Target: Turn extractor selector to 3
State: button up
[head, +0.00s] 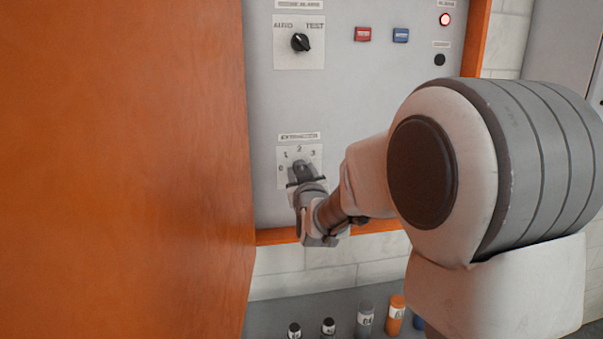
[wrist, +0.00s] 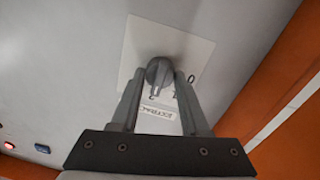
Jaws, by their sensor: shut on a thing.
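The extractor selector is a dark grey knob (wrist: 158,72) on a pale square plate (wrist: 137,52) in the wrist view. The plate (head: 314,154) also shows in the head view, with 0, 1, 2 and 3 around its upper part and an extractor label above. My gripper (wrist: 160,82) is shut on the knob, one finger on each side. In the head view my gripper (head: 304,174) hides most of the knob. The knob's pointed end seems to face the 2, but the fingers partly cover the marks, so its exact setting is unclear.
Above is another selector (head: 300,42) marked AUTO and TEST. Red (head: 363,34) and blue (head: 401,35) buttons and a lit red lamp (head: 445,19) are at upper right. An orange door (head: 120,170) stands close on the left. Several bottles (head: 364,320) stand below.

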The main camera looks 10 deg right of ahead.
grip_shut()
jog(key=shift+f+m+b, duration=0.1)
jog(key=shift+m+b, duration=0.2)
jog(key=shift+b, duration=0.35)
jog(key=shift+m+b, duration=4.1)
jog(key=shift+b, duration=1.65)
jog(key=shift+r+g, duration=0.2)
jog(key=shift+g, duration=0.1)
